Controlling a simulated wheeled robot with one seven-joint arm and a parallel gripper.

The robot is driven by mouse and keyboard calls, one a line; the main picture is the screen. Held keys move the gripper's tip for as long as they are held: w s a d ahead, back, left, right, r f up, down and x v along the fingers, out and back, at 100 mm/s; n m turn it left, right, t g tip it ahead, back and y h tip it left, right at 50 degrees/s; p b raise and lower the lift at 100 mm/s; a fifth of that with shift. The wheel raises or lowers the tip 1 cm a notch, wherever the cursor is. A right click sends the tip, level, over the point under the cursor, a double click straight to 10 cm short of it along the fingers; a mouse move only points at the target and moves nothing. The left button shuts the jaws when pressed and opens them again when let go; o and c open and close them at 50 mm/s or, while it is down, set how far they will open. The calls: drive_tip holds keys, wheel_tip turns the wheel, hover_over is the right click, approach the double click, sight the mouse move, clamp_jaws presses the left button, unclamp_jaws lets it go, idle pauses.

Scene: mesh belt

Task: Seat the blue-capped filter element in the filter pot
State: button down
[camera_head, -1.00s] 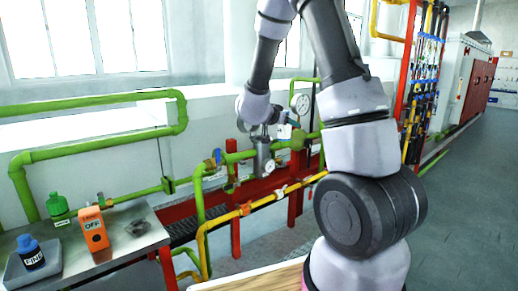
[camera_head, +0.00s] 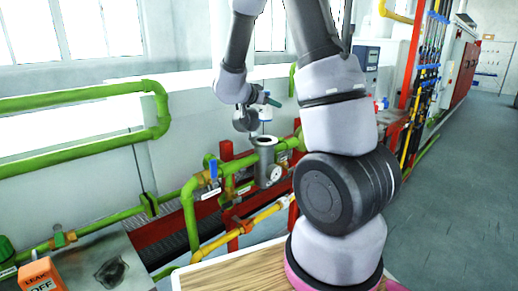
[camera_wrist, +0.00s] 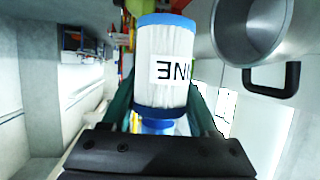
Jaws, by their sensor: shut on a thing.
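The filter element (camera_wrist: 160,65) is a white pleated cylinder with blue end caps and a label with dark letters. My gripper (camera_wrist: 163,108) is shut on it at its blue-capped end in the wrist view. In the head view my gripper (camera_head: 266,100) holds the element (camera_head: 265,114) just above the filter pot (camera_head: 265,152), a grey open-topped cylinder on the green pipe line. The pot's open mouth (camera_wrist: 250,28) shows at the upper right of the wrist view, beside the element and apart from it. The pot's inside is only partly seen.
A blue-handled valve (camera_head: 213,169) and a round gauge (camera_head: 275,174) sit close to the pot. Green pipes (camera_head: 90,147) and a yellow pipe (camera_head: 262,214) run around it. A metal bench (camera_head: 112,262) with an orange tag block (camera_head: 40,275) is at lower left.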

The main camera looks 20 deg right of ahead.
sight(269, 117)
drive_tip(key=f, duration=0.5)
drive_tip(key=shift+w, duration=0.3)
drive_tip(key=shift+f, duration=2.45)
drive_tip(key=shift+f, duration=0.1)
drive_tip(key=shift+f, duration=0.5)
drive_tip(key=shift+c, duration=0.7)
unclamp_jaws()
